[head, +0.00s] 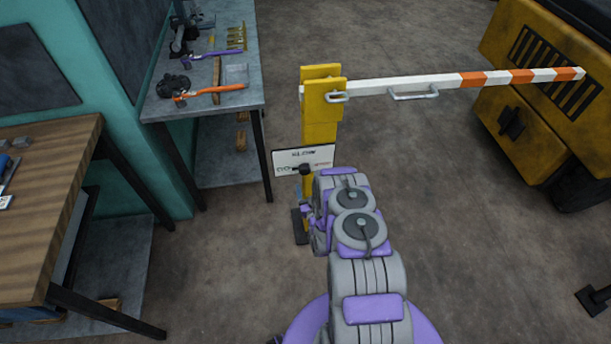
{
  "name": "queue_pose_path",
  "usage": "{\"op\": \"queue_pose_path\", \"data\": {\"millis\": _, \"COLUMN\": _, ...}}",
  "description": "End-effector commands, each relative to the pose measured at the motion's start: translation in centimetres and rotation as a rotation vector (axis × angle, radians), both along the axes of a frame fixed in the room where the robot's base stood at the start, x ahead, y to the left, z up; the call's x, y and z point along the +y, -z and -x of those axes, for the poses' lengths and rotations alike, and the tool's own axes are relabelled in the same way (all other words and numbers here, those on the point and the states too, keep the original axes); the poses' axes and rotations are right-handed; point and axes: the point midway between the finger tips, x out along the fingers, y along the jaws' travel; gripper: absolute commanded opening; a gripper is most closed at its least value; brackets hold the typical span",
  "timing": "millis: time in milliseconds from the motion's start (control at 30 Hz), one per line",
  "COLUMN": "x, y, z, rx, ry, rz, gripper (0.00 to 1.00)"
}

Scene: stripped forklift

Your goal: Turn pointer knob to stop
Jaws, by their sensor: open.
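A white panel (287,161) with small lettering is on the yellow barrier post, in the middle of the head view. A small dark knob-like part (306,169) shows in front of its lower edge; its pointer direction is too small to read. My gripper (317,222) is at the far end of my purple and grey arm, just below and right of the panel. It is open; its fingertips are mostly hidden by the arm, and I cannot tell whether it touches the knob.
The yellow post (321,120) carries a white and orange barrier arm (440,84) reaching right, towards a yellow forklift body (545,90). A metal bench (205,100) with tools stands at the back left, a wooden-topped table (50,200) at left.

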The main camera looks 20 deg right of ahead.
Motion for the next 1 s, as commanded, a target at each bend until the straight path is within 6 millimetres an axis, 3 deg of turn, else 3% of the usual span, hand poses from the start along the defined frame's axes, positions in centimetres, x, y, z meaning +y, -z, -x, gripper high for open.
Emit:
{"op": "queue_pose_path", "data": {"millis": 200, "x": -1.1, "y": 0.1, "z": -4.2, "rx": -0.006, "ry": 0.001, "rz": 0.002, "gripper": 0.76}}
{"op": "queue_pose_path", "data": {"millis": 400, "x": -1.7, "y": 0.1, "z": -6.5, "rx": -0.002, "ry": 0.002, "rz": 0.001, "gripper": 0.76}}
{"op": "queue_pose_path", "data": {"millis": 833, "x": -1.9, "y": -0.1, "z": -7.3, "rx": 0.0, "ry": 0.002, "rz": 0.0, "gripper": 0.76}}
{"op": "queue_pose_path", "data": {"millis": 1000, "x": -1.9, "y": -0.1, "z": -7.3, "rx": 0.0, "ry": 0.002, "rz": 0.0, "gripper": 0.59}}
